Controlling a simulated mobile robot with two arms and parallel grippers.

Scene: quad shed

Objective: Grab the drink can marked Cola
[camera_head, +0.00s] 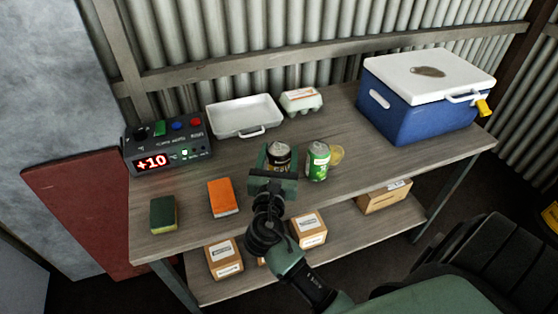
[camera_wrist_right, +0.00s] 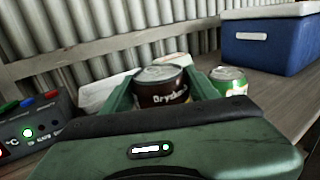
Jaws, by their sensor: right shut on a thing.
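My right gripper (camera_head: 278,165) is shut on a dark brown can (camera_head: 279,152) with a silver top. The can stands upright between the green fingers on the workbench, and the gripper hides its lower part. In the right wrist view the dark can (camera_wrist_right: 162,92) shows light lettering that seems to start with "Dry"; I cannot read the word Cola on it. A green can (camera_head: 318,162) stands upright just to the right, apart from the gripper; it also shows in the wrist view (camera_wrist_right: 229,82). My left gripper is not in view.
The wooden workbench (camera_head: 350,128) also holds a control box (camera_head: 167,145), white tray (camera_head: 243,116), egg carton (camera_head: 301,101), orange box (camera_head: 222,197), sponge (camera_head: 163,214) and blue cooler (camera_head: 420,105). Cardboard boxes (camera_head: 308,230) sit on the lower shelf.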

